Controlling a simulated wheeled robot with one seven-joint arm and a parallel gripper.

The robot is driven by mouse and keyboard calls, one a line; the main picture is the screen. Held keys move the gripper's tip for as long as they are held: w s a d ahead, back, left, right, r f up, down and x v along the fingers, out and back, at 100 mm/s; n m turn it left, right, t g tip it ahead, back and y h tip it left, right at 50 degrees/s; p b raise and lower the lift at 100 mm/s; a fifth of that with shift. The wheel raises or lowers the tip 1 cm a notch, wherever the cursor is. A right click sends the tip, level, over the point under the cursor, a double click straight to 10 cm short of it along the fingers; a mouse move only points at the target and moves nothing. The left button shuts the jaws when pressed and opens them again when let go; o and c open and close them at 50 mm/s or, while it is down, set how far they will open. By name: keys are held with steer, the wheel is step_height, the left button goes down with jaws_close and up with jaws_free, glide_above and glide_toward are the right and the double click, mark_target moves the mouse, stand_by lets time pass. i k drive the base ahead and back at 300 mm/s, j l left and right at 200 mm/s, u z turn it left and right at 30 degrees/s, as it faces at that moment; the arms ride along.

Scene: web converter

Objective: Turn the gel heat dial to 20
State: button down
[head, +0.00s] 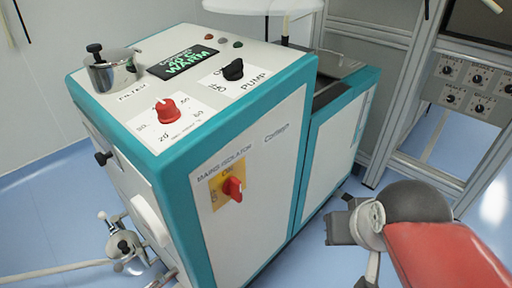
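The red gel heat dial (166,111) sits on a white plate on the left part of the teal-edged machine's top. Numbers surround it; 20 is printed near its front edge. The exact pointer setting is too small to read surely. At the lower right are a red and dark rounded part and a grey end with a dark block, which appear to be my arm and my gripper (340,229). My gripper is beyond the machine's right side, well apart from the dial. Its fingers cannot be made out clearly.
The machine's top (133,118) also carries a metal filter cup (112,73), a black pump knob (233,70) and a dark "WARM" display (183,62). A red isolator switch (232,188) sticks out of the front. A grey rack (398,95) stands behind at right. Space above the dial is clear.

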mark_target(166, 110)
steer(key=u, duration=1.3)
steer(key=j+z, duration=0.3)
steer(key=k+j+z, duration=0.1)
steer(key=j+z, duration=0.2)
